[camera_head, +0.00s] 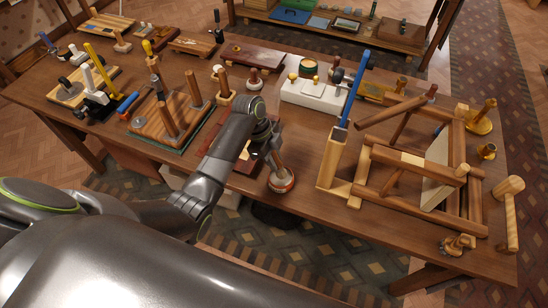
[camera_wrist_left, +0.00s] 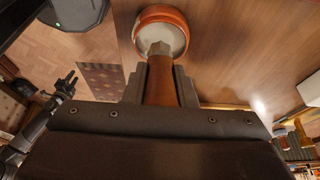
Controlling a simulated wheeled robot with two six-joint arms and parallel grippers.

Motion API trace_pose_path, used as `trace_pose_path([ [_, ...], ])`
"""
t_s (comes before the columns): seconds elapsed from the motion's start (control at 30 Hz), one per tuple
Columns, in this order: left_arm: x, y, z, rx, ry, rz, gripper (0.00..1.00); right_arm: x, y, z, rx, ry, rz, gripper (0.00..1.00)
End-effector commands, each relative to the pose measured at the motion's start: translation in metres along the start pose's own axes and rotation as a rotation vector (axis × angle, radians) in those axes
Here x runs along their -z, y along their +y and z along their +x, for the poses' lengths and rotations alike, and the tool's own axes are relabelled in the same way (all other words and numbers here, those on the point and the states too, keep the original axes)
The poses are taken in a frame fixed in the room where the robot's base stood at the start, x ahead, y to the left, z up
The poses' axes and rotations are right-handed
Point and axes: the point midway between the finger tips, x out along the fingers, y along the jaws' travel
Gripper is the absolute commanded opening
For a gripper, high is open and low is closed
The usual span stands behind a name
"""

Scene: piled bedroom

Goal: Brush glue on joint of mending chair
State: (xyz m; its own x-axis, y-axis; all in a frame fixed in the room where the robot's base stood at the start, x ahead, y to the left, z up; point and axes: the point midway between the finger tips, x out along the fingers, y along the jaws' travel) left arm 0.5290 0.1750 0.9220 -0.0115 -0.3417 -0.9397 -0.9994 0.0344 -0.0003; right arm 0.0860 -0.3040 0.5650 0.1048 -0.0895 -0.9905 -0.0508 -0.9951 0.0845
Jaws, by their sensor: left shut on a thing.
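My left gripper (camera_head: 272,152) is shut on the wooden handle of a brush (camera_head: 278,165), held nearly upright over the table's front edge area. In the left wrist view the brown brush handle (camera_wrist_left: 161,82) sits between the two fingers. Its pale lower end points into or over a round glue pot (camera_wrist_left: 161,22) with an orange rim and whitish inside. The pot also shows in the head view (camera_head: 281,184); whether the tip touches the glue is hidden. The mending chair (camera_head: 395,162) lies on its side at the right, with pale wood at a joint. My right gripper is not seen.
A wooden holder (camera_head: 332,160) with a blue upright bar stands between the pot and chair. A white box (camera_head: 312,98) sits behind. Boards, pegs and tools crowd the left of the table (camera_head: 245,195).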

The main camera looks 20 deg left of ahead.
Motion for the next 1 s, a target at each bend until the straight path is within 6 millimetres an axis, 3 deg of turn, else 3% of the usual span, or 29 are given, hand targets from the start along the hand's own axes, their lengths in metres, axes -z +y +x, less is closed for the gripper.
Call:
trace_pose_path([
  [1.0, -0.0033, 0.0002, 0.0095, -0.001, 0.000, 0.000, 0.00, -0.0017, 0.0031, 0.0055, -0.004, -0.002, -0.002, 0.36],
])
